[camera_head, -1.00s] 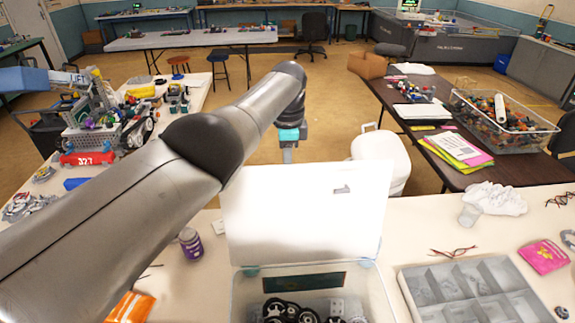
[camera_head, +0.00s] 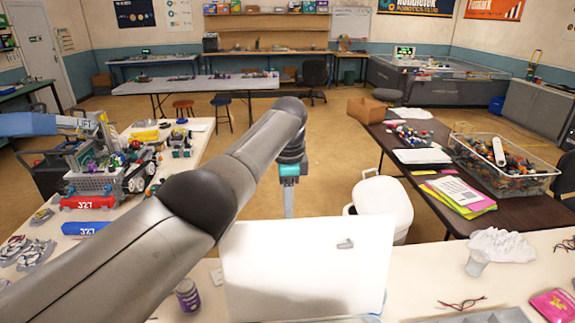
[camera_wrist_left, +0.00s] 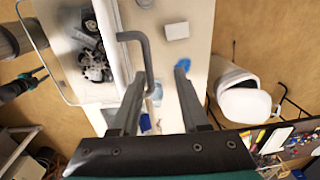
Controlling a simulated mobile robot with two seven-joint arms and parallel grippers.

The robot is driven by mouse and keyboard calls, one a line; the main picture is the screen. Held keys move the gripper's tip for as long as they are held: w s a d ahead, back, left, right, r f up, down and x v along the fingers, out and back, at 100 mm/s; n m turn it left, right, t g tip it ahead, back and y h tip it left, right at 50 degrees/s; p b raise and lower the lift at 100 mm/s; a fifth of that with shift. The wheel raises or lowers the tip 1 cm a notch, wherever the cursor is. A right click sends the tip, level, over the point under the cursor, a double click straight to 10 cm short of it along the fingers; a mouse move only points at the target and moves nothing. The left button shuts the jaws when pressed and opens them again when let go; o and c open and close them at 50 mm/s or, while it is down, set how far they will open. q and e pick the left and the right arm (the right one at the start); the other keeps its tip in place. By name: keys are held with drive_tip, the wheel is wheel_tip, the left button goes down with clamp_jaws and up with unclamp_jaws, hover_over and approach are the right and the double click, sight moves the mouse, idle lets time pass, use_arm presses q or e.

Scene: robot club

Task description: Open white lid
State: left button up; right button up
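The white lid (camera_head: 305,268) stands upright and open at the front middle of the head view, with a small grey latch mark near its top. In the left wrist view the lid shows nearly edge-on (camera_wrist_left: 117,50), beside the clear bin (camera_wrist_left: 68,98) holding black wheels. My left arm reaches over and past the lid, and its gripper points down behind it; the fingertips are hidden there in the head view. In the left wrist view my left gripper (camera_wrist_left: 158,78) is open, its fingers apart with nothing clearly held. A bent grey bar shows near the left finger. My right gripper is not seen.
A white waste bin (camera_head: 382,207) stands on the floor behind the lid. A purple jar (camera_head: 188,296) is left of the lid. A crumpled white cloth (camera_head: 502,245) and a cup are at right. Side tables hold robots and a parts crate (camera_head: 502,170).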

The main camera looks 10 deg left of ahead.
use_arm(q)
wheel_tip(320, 180, up, 11)
drive_tip(key=shift+s+b, duration=0.4)
drive_tip(key=shift+s, duration=0.05)
drive_tip(key=shift+d+f, duration=0.1)
